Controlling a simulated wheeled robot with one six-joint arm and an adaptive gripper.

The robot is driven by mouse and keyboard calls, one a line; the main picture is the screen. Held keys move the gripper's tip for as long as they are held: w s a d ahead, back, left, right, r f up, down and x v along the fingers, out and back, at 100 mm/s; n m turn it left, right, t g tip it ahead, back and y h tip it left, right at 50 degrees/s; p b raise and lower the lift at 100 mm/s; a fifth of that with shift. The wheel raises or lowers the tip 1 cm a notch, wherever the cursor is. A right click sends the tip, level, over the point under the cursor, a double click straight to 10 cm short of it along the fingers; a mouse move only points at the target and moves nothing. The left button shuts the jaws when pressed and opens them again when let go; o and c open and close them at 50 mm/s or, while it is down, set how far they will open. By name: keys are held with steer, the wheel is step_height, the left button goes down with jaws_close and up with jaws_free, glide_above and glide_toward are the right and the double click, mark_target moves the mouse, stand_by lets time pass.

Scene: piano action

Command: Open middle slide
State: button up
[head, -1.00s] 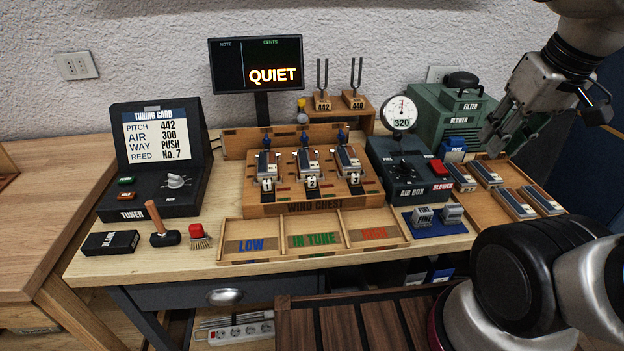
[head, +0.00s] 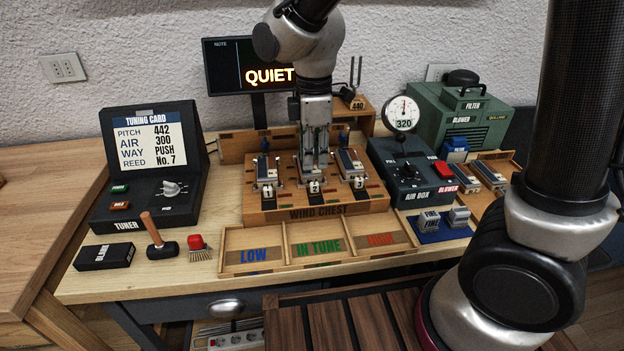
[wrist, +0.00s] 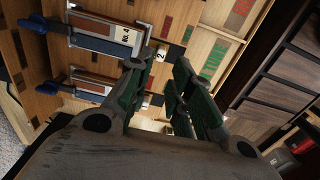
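The wind chest (head: 280,212) stands on the bench with three numbered positions, each with a reed block. The middle one has a small white tab marked 2 (head: 315,187), which also shows in the wrist view (wrist: 160,56). My gripper (head: 314,170) points down over the middle position, just behind the 2 tab. It hides most of the middle reed and its blue knob in the head view. In the wrist view, the two fingers of my gripper (wrist: 165,85) are apart with nothing seen between them. A reed block marked No.4 (wrist: 105,38) lies beside them. Contact cannot be told.
Reed blocks at positions 1 (head: 265,170) and 3 (head: 350,165) stand close on either side. The sorting tray (head: 284,243) lies in front, the air box (head: 410,188) to the right. The display (head: 228,70) and tuning fork stand (head: 368,112) are behind.

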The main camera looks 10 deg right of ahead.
mark_target(314, 183)
step_height(314, 183, down, 7)
steer(key=shift+f, duration=0.15)
jaws_close()
